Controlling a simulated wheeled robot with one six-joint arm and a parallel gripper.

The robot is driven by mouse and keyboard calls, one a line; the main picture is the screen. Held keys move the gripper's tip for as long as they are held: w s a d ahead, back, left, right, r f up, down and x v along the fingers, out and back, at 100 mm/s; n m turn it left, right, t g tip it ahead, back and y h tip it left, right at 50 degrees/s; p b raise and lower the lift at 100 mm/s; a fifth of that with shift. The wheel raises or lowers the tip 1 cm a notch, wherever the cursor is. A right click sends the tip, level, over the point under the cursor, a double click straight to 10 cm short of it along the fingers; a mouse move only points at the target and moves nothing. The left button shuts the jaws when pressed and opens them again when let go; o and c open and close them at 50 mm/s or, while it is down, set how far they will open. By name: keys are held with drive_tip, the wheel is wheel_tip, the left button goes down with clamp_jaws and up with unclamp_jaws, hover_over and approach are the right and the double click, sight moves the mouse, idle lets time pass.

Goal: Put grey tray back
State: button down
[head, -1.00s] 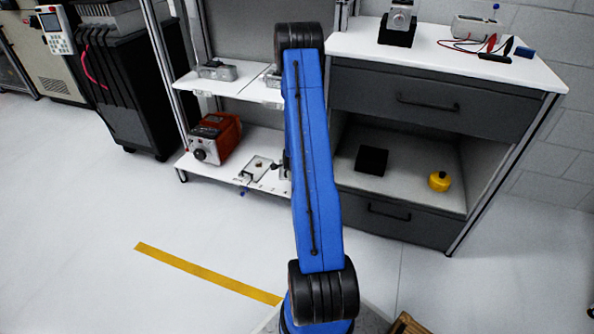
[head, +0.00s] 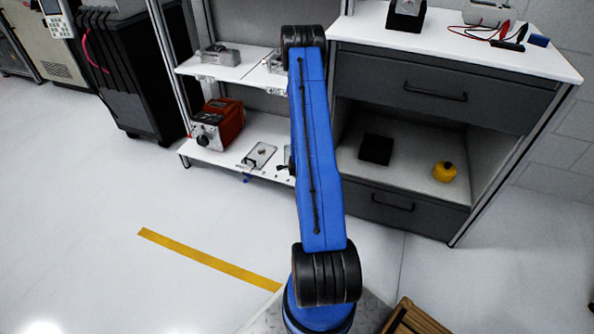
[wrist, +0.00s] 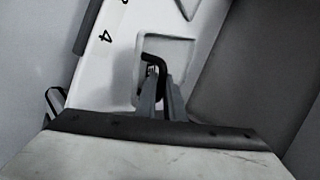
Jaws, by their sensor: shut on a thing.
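In the wrist view, my gripper (wrist: 164,88) has its two narrow grey fingers close together at a black bent bar (wrist: 157,66). The bar stands over a recess in a white surface (wrist: 117,75) marked with a "4". I cannot tell whether the bar belongs to the grey tray. My gripper is hidden behind my blue arm in the head view. A small pale grey tray-like plate (head: 260,155) lies on the lower white shelf, left of my arm. I cannot tell for sure which thing is the grey tray.
A red and grey device (head: 218,125) stands on the lower shelf. Grey metal fixtures (head: 220,57) sit on the upper shelf. The dark-drawered bench (head: 440,90) at right holds a black block (head: 376,149) and a yellow object (head: 444,172) in its open bay.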

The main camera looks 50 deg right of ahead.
drive_tip(key=shift+f, duration=2.9)
drive_tip(key=c, duration=1.9)
unclamp_jaws()
drive_tip(key=shift+o, duration=0.2)
